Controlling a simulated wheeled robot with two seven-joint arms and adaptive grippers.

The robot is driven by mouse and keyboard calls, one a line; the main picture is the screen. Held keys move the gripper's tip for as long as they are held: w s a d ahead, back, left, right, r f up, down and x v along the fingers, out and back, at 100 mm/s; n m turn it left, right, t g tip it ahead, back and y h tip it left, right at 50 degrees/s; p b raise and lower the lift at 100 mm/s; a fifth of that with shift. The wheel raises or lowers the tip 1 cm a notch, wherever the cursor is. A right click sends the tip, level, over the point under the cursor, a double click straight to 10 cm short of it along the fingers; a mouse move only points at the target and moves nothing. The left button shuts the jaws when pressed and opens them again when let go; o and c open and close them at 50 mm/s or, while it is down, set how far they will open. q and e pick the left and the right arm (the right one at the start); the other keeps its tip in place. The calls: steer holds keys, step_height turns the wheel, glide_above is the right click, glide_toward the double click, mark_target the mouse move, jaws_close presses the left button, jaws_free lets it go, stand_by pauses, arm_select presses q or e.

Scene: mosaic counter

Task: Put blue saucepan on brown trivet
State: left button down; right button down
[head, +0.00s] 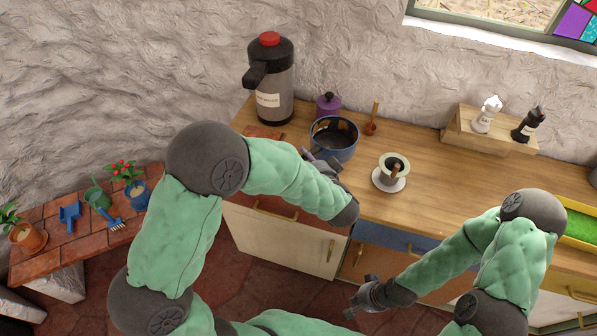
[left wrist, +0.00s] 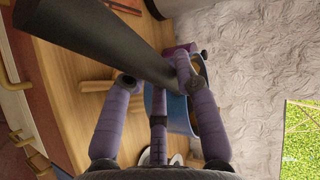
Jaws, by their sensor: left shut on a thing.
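The blue saucepan (head: 334,151) is on or just above the wooden counter, its dark inside facing up. My left gripper (head: 325,164) is at its near side, shut on the saucepan. In the left wrist view the purple fingers (left wrist: 155,85) are around its dark handle (left wrist: 95,35), with part of the blue pan (left wrist: 178,112) behind them. A flat reddish-brown piece (head: 262,132), likely the brown trivet, lies left of the saucepan, partly hidden by my arm. My right gripper (head: 362,297) is empty in front of the drawers, fingers apart.
A tall flask (head: 272,85) stands behind the brown piece. A purple pot (head: 327,104) and a wooden spoon (head: 372,122) are behind the saucepan. A cup on a saucer (head: 389,184) is to its right. The counter further right is clear up to the mill rack (head: 480,140).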

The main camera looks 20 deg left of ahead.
arm_select(q)
step_height(320, 180, down, 6)
steer(key=w+a+b, duration=0.1)
steer(key=a+b, duration=0.1)
steer(key=b, duration=0.1)
steer(key=shift+w+a+f, duration=0.15)
steer(key=shift+w+a, duration=0.1)
steer(key=shift+a, duration=0.15)
steer(key=shift+f, duration=0.1)
steer(key=c, duration=1)
jaws_free()
steer(key=shift+s+f, duration=0.1)
steer(key=shift+s, duration=0.05)
steer(key=shift+o, duration=0.2)
